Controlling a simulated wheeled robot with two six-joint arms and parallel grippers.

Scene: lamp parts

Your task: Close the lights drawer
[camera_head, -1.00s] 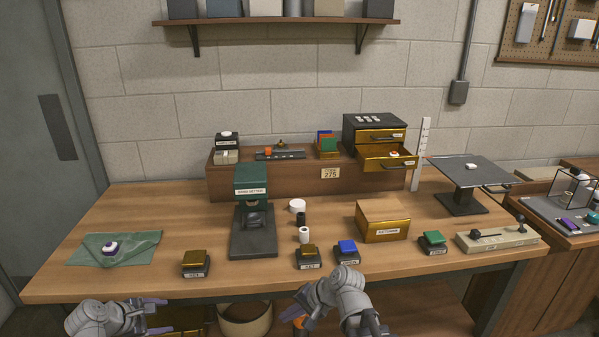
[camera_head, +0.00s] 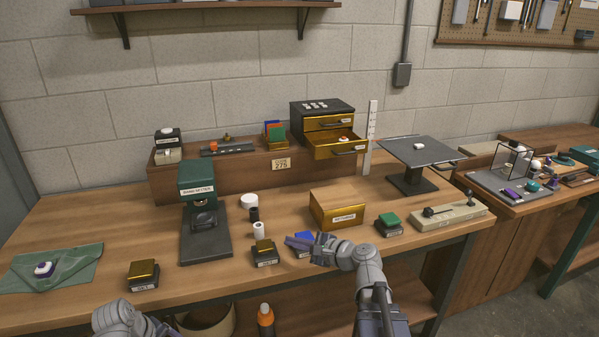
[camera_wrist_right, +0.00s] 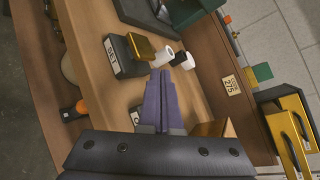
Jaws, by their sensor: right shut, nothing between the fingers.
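A small black-topped cabinet (camera_head: 322,107) with gold drawer fronts stands on the raised wooden shelf at the back of the bench. Its lower drawer (camera_head: 338,149) is pulled out, with a small white object inside; its upper drawer (camera_head: 328,123) is shut. The drawer labels are too small to read. The gold fronts also show at the right edge of the right wrist view (camera_wrist_right: 290,135). My right gripper (camera_head: 292,241) is shut and empty over the front of the bench, well short of the drawer. My left gripper (camera_head: 158,327) is partly cut off at the bottom edge.
A gold box (camera_head: 337,210) stands between my right gripper and the cabinet. A green stamping press (camera_head: 197,180), white rolls (camera_head: 249,201) and ink pads (camera_head: 264,252) stand on the bench. A black stand (camera_head: 417,152) is right of the cabinet.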

